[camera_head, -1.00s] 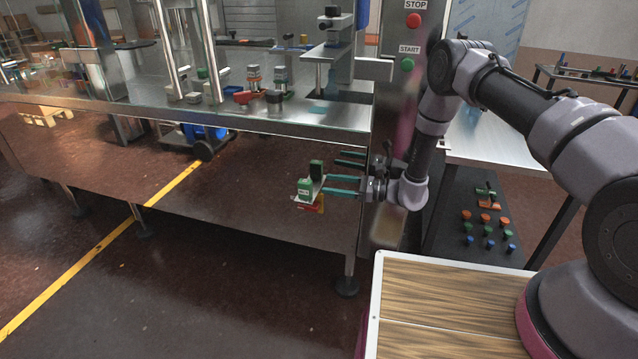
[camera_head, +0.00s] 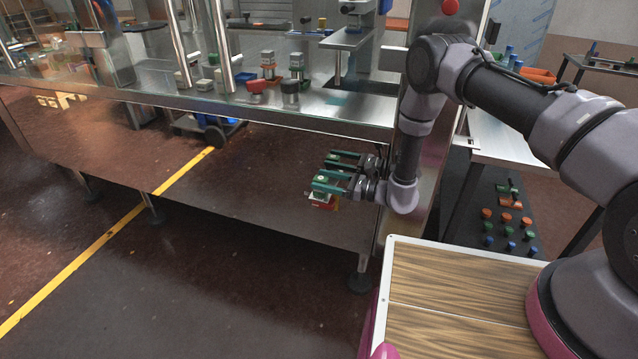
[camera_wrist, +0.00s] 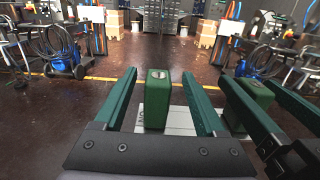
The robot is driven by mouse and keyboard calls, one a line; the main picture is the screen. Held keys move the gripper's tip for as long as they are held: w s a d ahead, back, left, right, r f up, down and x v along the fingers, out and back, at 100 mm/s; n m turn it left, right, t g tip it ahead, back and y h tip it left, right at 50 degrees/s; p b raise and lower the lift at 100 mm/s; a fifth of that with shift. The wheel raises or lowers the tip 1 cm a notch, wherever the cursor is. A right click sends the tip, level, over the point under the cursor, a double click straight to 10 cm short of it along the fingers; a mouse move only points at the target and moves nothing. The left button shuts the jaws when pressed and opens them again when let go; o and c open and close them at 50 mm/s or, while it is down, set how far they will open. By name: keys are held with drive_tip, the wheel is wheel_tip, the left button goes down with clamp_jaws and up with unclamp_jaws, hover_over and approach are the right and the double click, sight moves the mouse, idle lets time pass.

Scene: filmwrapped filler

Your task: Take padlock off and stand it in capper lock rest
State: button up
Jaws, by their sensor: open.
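The padlock (camera_wrist: 157,98) is a green block with a keyhole on its top face. In the wrist view it stands between my two green fingers, with a white lettered plate (camera_wrist: 178,121) behind and below it. My gripper (camera_head: 322,181) is open around the padlock, beside the capper's shiny front panel. Narrow gaps show between padlock and fingers in the wrist view. In the head view the fingers partly cover the padlock, and a red and yellow tag (camera_head: 323,204) shows below. The shackle is hidden. I cannot tell which part is the lock rest.
The steel panel (camera_head: 270,165) mirrors my gripper and padlock close by. Above it, the machine deck (camera_head: 220,105) carries several small blocks and posts. A dark board (camera_head: 496,240) with coloured knobs lies at right. My wood-topped base is below; open floor (camera_head: 215,290) lies left.

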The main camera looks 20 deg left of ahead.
drive_tip(key=shift+a, duration=0.55)
clamp_jaws()
drive_tip(key=shift+r, duration=0.1)
